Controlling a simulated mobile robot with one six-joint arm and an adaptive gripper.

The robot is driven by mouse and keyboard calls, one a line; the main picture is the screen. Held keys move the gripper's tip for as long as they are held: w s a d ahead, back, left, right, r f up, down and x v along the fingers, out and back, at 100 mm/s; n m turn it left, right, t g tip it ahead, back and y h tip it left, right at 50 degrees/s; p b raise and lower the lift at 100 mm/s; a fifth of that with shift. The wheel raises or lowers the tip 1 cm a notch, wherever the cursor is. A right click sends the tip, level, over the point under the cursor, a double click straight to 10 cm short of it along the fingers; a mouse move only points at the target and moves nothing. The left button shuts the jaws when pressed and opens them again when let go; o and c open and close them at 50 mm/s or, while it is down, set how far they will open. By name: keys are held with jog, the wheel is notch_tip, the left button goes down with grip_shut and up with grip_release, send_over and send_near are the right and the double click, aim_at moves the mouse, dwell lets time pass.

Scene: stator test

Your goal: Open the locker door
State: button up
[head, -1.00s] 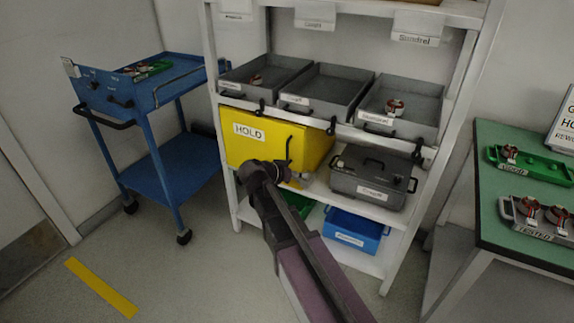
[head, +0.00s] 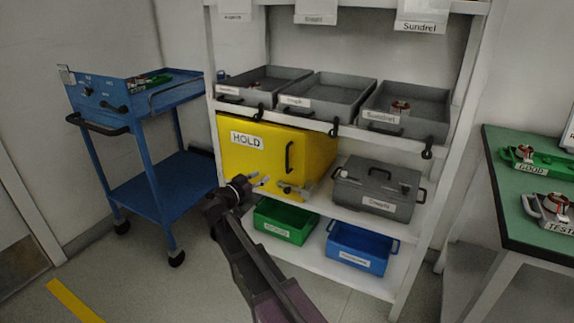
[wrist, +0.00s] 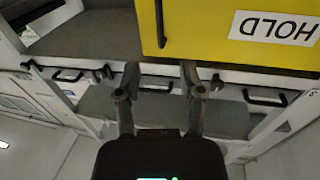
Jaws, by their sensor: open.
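The locker is a yellow box marked HOLD (head: 262,150) on the shelf rack, with its front door looking shut. A black vertical bar handle (head: 289,157) is on the right part of the door. My gripper (head: 262,182) is open and empty, in front of the door's lower part, below and left of the handle in the head view. In the wrist view, which is upside down, the yellow door (wrist: 215,45) and its handle (wrist: 161,22) lie beyond my spread fingertips (wrist: 160,78). The handle lines up between the fingers sideways, apart from them.
Grey trays (head: 322,98) stand on the shelf above. A grey lidded case (head: 378,188) is right of the locker. Green (head: 284,222) and blue (head: 358,247) bins sit below. A blue cart (head: 140,150) stands left, a green-topped table (head: 525,205) right. Floor before the rack is open.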

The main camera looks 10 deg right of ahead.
aim_at(287, 170)
jog(key=shift+d, duration=0.1)
jog(key=x, duration=1.3)
jog(key=shift+w+d, duration=0.25)
jog(key=shift+w, duration=0.05)
jog(key=shift+c, duration=0.2)
grip_shut()
